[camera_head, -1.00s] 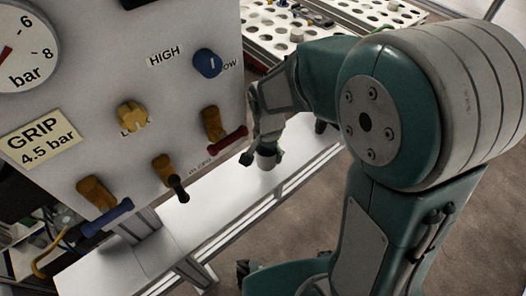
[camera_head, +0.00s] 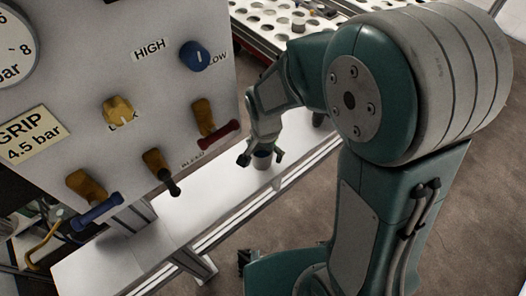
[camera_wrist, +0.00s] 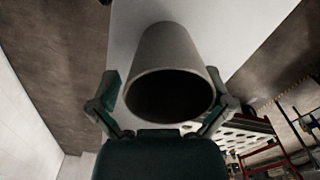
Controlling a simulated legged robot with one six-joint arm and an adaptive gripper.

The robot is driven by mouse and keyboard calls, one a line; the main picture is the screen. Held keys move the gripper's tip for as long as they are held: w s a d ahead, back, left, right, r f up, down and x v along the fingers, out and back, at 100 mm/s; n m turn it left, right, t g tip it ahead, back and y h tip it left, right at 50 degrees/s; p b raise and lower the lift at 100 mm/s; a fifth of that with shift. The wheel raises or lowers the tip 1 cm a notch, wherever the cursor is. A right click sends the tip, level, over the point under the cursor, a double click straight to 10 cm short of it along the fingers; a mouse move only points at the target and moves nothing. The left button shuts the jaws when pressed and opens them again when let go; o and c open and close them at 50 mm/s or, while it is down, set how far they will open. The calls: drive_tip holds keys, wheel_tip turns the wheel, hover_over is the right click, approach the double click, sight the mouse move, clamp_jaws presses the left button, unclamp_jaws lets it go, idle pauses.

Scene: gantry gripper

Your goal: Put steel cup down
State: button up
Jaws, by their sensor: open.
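The steel cup (camera_head: 262,162) is a small grey cylinder upright on the white bench (camera_head: 200,212) in the head view. My gripper (camera_head: 262,156) is open over it, with one finger on each side of the cup. In the wrist view the cup (camera_wrist: 168,50) fills the middle, its dark open mouth facing the camera. My gripper (camera_wrist: 165,95) spreads its fingers left and right of it there. Whether either finger still touches the cup is hard to tell.
A grey panel (camera_head: 150,90) with knobs and coloured-handled valves stands close left of my arm. A rack with round holes (camera_head: 275,22) is behind. The bench strip is bare left of the cup. Brown floor (camera_head: 400,240) lies to the right.

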wheel_tip(320, 180, up, 7)
drive_tip(key=s+d+r+n+t, duration=0.5)
drive_tip(key=s+d+r, duration=0.5)
drive_tip(key=s+r, duration=0.2)
drive_tip(key=shift+s+r+n+t, duration=0.35)
drive_tip(key=shift+r+n, duration=0.25)
drive_tip(key=shift+n, duration=0.3)
drive_tip(key=shift+d, duration=0.1)
